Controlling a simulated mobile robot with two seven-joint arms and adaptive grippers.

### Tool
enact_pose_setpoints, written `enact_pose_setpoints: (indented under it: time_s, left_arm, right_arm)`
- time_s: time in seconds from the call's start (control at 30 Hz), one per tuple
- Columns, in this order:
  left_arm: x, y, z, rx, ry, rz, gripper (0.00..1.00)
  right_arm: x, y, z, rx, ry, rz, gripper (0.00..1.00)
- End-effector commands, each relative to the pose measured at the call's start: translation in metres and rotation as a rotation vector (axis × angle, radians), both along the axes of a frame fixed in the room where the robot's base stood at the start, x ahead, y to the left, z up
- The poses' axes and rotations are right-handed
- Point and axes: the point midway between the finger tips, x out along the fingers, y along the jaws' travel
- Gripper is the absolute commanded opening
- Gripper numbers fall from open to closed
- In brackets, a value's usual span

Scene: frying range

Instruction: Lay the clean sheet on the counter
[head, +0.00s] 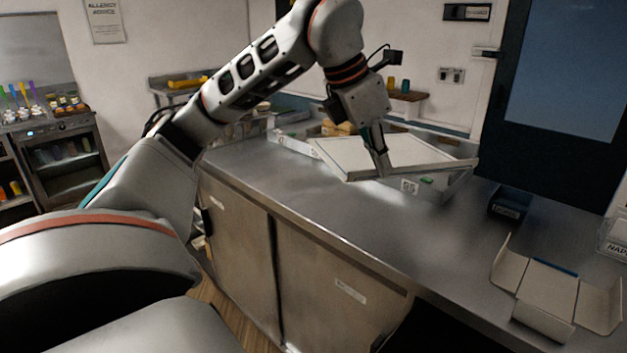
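A pale, flat, rimmed sheet (412,150) is at the back of the steel counter (335,215), at a slight tilt. I take it to be the clean sheet. My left gripper (380,166) points down at its near long edge, and its fingers appear closed on that rim. The arm comes in from the left and reaches over the counter. I cannot tell whether the sheet touches the trays under it. My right gripper is not in view.
Low pale trays (290,140) with some contents sit behind and under the sheet. A small dark box (509,203) and an open cardboard box (548,290) stand on the right of the counter. The counter's front middle is clear.

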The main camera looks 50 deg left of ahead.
Motion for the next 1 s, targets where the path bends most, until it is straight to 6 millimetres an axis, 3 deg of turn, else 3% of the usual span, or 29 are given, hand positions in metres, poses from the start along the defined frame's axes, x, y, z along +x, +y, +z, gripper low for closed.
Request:
enact_pose_setpoints:
  time_s: [0.13,0.23,0.5,0.7,0.83,1.0]
  left_arm:
    - [-0.002,0.005,0.003,-0.003,-0.016,0.089,0.0]
    - [-0.002,0.007,-0.008,-0.005,-0.014,0.107,0.0]
    - [-0.003,0.006,-0.075,-0.002,-0.006,0.106,0.0]
    - [-0.003,0.006,-0.122,-0.002,-0.006,0.105,0.0]
    - [-0.003,0.006,-0.143,-0.003,-0.01,0.104,0.0]
    - [-0.003,0.006,-0.153,-0.004,-0.015,0.105,0.0]
  right_arm:
    - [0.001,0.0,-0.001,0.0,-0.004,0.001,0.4]
    - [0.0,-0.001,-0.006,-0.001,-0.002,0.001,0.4]
    - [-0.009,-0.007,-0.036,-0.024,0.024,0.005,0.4]
    - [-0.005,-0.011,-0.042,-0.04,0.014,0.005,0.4]
    - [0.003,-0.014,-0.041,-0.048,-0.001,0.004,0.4]
    - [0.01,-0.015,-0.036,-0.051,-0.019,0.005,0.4]
